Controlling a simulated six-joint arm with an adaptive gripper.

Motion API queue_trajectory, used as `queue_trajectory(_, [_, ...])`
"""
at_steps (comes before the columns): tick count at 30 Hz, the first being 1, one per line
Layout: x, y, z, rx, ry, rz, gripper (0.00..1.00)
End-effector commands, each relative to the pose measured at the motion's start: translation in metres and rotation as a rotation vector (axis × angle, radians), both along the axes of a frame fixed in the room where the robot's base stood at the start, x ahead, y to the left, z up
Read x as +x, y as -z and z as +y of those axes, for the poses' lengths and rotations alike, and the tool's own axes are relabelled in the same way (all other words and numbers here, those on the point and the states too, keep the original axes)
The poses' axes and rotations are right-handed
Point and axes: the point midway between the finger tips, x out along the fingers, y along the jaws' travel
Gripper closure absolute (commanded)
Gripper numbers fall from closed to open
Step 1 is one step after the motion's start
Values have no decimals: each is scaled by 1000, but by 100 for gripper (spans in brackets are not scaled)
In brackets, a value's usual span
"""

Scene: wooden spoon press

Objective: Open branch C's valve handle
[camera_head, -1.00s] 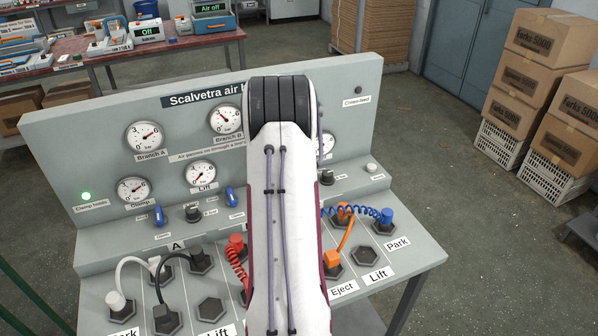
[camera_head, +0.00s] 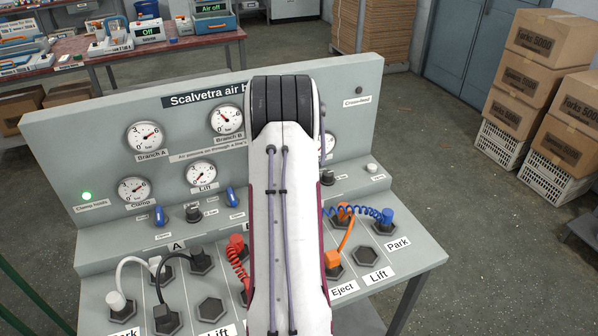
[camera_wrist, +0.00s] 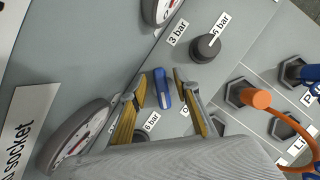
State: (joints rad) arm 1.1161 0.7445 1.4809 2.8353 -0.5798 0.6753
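A blue valve handle (camera_wrist: 162,90) shows in the wrist view on the sloping grey panel. My gripper (camera_wrist: 160,82) is open, with one yellow-lined finger on each side of the handle. Gaps show between both fingers and the handle, so it is not gripped. My arm hides this handle and the gripper in the head view, and no branch C label is readable. Two other blue handles, a left one (camera_head: 160,215) and a right one (camera_head: 231,196), show left of my arm.
A dark round knob (camera_wrist: 206,47) stands by the 3 bar and 6 bar labels. A gauge (camera_wrist: 75,140) is close at the lower left. An orange plug (camera_wrist: 255,97) with a cable sits in a hexagonal socket at right. Coiled hoses (camera_head: 355,212) cross the sockets.

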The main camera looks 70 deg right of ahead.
Motion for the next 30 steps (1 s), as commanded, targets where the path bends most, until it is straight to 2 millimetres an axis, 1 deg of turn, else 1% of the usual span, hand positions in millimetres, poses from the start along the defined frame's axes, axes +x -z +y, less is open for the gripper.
queue_trajectory(8, [0, -2, 1, 0, 0, 0, 69])
queue_trajectory(14, [0, -13, 5, 0, 1, 0, 69])
queue_trajectory(20, [0, -33, 13, -2, 1, -1, 69])
queue_trajectory(30, [0, -74, 31, -3, -1, 0, 69])
